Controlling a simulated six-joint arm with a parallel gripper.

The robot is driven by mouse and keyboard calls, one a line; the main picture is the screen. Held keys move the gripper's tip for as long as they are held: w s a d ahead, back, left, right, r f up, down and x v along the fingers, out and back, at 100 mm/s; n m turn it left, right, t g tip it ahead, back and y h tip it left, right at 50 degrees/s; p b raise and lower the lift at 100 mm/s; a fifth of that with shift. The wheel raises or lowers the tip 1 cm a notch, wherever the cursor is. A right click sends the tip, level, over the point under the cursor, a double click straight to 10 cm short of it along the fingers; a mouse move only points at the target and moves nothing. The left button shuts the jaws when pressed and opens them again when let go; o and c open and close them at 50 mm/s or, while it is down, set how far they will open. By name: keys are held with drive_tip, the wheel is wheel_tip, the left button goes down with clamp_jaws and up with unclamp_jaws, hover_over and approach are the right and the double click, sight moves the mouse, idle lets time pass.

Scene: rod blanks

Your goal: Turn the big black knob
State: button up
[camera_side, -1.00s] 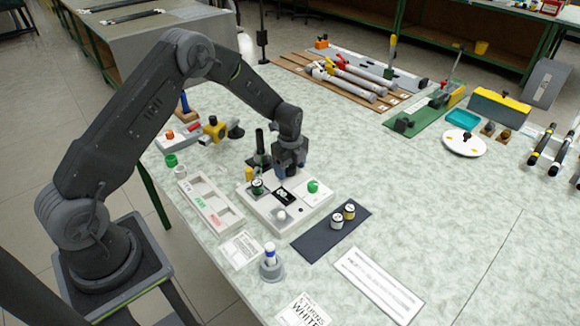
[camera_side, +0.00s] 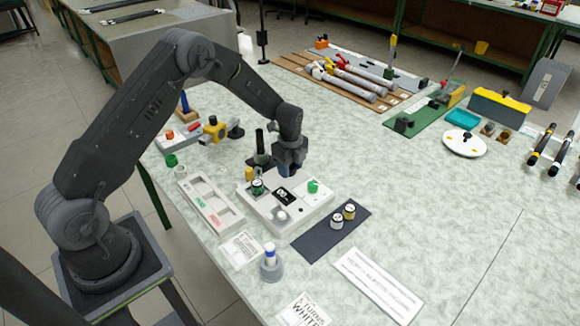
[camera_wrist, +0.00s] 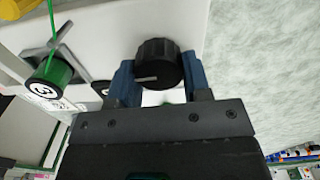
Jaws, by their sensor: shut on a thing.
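The big black knob (camera_wrist: 157,64) shows in the wrist view, ribbed, with a pale pointer line on its face. It sits on a white panel (camera_wrist: 105,22). My gripper's blue fingers (camera_wrist: 160,80) are on both sides of the knob and shut on it. In the side view my gripper (camera_side: 287,173) points down at the back of the white control box (camera_side: 307,217). The knob is hidden there behind the fingers.
The box also carries a green knob (camera_side: 313,187), a dark display (camera_side: 284,195) and a green-and-black spool (camera_side: 257,187). A white compartment tray (camera_side: 209,205) lies to its left. A dark mat (camera_side: 318,243) with two small cylinders lies to its right.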

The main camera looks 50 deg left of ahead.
drive_tip(key=n, duration=0.4)
drive_tip(key=shift+w, duration=0.1)
drive_tip(key=n, duration=0.3)
drive_tip(key=shift+w+n, duration=0.1)
drive_tip(key=shift+n, duration=0.2)
drive_tip(key=n, duration=0.7)
drive_tip(key=shift+w+a, duration=0.1)
drive_tip(key=shift+a, duration=0.05)
drive_tip(key=n, duration=0.3)
drive_tip(key=shift+a+n, duration=0.1)
drive_tip(key=shift+n, duration=0.3)
drive_tip(key=n, duration=0.3)
drive_tip(key=shift+a+n, duration=0.1)
drive_tip(key=shift+n, duration=0.2)
drive_tip(key=n, duration=0.3)
drive_tip(key=shift+n, duration=0.3)
drive_tip(key=shift+a+n, duration=0.1)
drive_tip(key=shift+n, duration=1.6)
